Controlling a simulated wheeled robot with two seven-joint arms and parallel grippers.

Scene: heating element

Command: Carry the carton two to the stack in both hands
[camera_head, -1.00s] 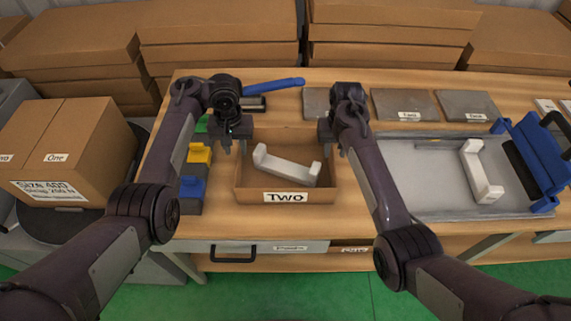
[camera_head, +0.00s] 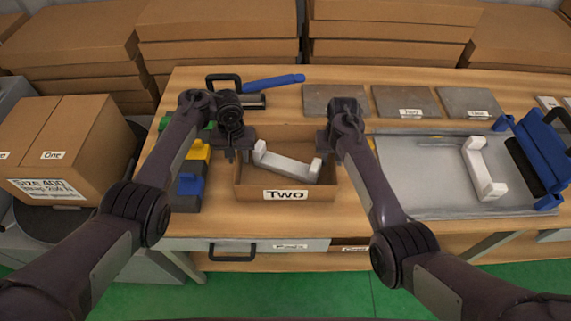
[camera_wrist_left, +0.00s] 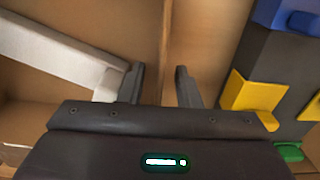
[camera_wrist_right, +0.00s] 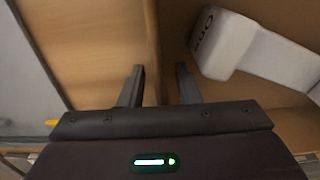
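The open carton labelled Two (camera_head: 246,192) stands on the wooden table with a white bracket-shaped part (camera_head: 285,166) lying in it. My left gripper (camera_head: 237,154) is at the carton's left wall; in the left wrist view its fingers (camera_wrist_left: 164,88) are apart, with the wall's edge (camera_wrist_left: 166,50) between them. My right gripper (camera_head: 326,146) is at the right wall; in the right wrist view its fingers (camera_wrist_right: 160,86) are apart on either side of that wall's edge (camera_wrist_right: 152,45). The fingers do not appear to press on the walls. The stack meant is not clear.
Yellow and blue blocks (camera_head: 188,185) are close to carton Two's left side. A grey tray (camera_head: 420,170) with another white part (camera_head: 482,168) lies close on the right. Flat cartons (camera_head: 390,35) are piled behind the table.

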